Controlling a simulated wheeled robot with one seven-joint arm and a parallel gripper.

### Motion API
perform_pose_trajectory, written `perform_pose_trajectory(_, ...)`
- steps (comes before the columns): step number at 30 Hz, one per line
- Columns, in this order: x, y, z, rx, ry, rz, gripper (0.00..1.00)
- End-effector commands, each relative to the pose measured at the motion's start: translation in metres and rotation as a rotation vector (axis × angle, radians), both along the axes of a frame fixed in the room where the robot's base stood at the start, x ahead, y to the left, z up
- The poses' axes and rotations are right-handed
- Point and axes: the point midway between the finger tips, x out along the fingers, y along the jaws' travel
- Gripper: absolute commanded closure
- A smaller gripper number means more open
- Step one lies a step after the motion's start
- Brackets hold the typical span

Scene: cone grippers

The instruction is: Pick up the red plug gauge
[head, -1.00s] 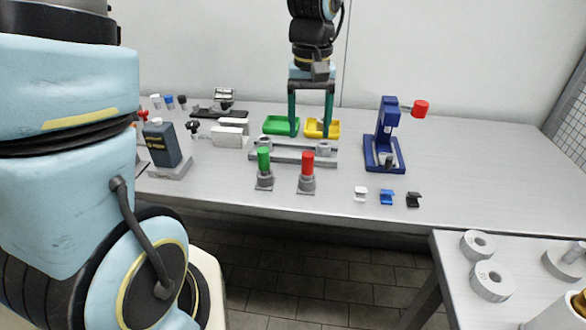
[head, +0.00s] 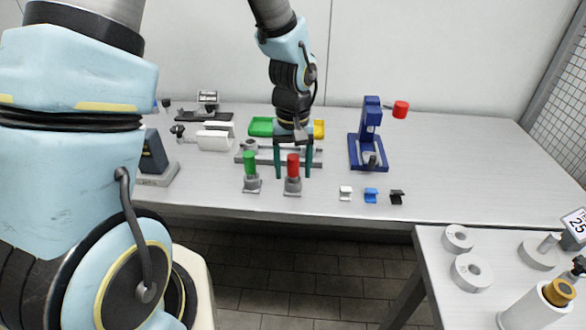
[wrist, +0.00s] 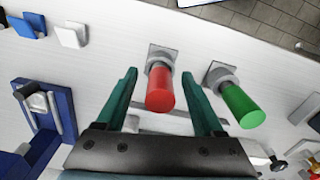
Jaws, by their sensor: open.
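The red plug gauge (head: 293,166) stands upright in a small grey holder (head: 292,187) near the table's front edge. My gripper (head: 293,176) is open, with its two green fingers on either side of the red plug gauge in the head view. In the wrist view the red plug gauge (wrist: 160,88) lies between the spread fingers of my gripper (wrist: 162,85), with a gap on both sides. The green plug gauge (head: 250,164) stands in its own holder just to the left. In the wrist view the green plug gauge (wrist: 242,105) is just outside one finger.
A grey rail fixture (head: 312,159) and green (head: 261,127) and yellow (head: 319,129) trays are behind. White (head: 346,193), blue (head: 371,195) and black (head: 397,197) clips lie front right. A second table (head: 430,262) is at lower right.

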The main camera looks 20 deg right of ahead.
Motion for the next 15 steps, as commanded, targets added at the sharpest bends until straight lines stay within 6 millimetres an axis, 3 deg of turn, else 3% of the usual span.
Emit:
perform_pose_trajectory(7, -0.0001, 0.0, -0.0017, 0.0, 0.0, 0.0, 0.31)
perform_pose_trajectory(15, 0.0, 0.0001, -0.0015, 0.0, 0.0, 0.0, 0.61)
